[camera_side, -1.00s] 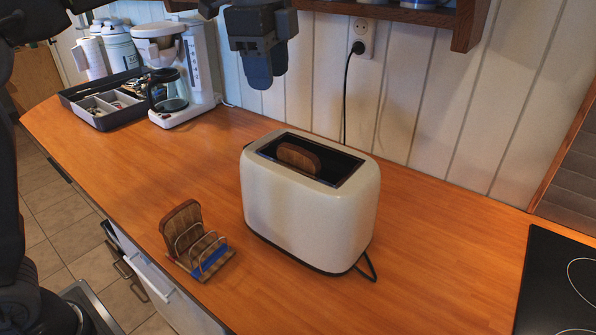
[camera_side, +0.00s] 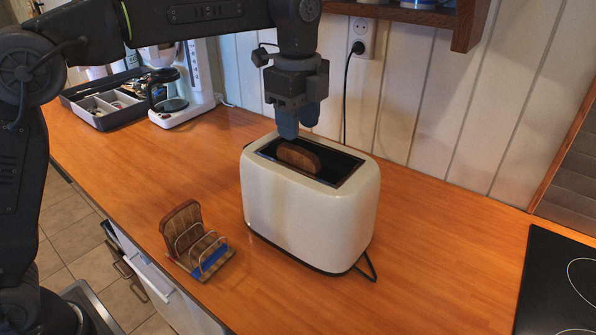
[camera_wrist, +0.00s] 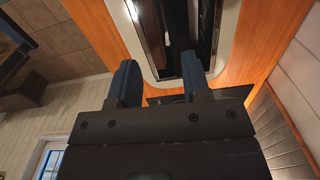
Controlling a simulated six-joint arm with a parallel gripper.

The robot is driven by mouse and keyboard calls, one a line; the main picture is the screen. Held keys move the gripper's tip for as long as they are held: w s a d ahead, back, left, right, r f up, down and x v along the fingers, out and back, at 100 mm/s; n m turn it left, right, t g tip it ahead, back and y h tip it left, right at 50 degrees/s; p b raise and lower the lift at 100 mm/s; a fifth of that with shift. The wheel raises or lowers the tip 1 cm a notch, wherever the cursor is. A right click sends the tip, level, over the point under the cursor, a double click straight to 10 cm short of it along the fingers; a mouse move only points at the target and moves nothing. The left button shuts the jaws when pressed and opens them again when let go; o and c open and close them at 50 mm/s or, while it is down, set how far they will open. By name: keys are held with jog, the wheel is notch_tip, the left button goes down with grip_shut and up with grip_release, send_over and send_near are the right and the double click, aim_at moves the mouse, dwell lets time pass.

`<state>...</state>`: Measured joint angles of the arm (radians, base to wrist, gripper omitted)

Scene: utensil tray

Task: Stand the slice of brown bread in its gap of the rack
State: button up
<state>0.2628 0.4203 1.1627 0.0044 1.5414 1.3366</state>
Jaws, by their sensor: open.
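A slice of brown bread (camera_side: 299,158) stands in the slot of the cream toaster (camera_side: 310,215), its top edge showing above the opening. My gripper (camera_side: 298,128) is open and empty, pointing down just above this slice. In the wrist view the two blue fingers of my gripper (camera_wrist: 160,78) are spread over the toaster (camera_wrist: 230,45); I cannot clearly make out the slice there. The small wooden rack (camera_side: 222,262) with wire loops and a blue strip stands left of the toaster. Another brown slice (camera_side: 182,216) stands at the rack's far left end.
A grey utensil tray (camera_side: 104,112) and a white coffee maker (camera_side: 196,95) stand at the back left. A shelf (camera_side: 400,12) hangs on the wall above. A black hob (camera_side: 560,280) lies at the right. The counter between rack and toaster is clear.

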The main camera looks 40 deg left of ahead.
aim_at(298, 148)
jog(key=shift+s+d+f, duration=0.1)
jog(key=shift+s+f, duration=0.05)
jog(key=shift+f, duration=1.3)
jog(key=shift+s+d+f, duration=0.1)
jog(key=shift+f, duration=1.3)
jog(key=shift+c, duration=0.4)
jog(key=c, duration=0.6)
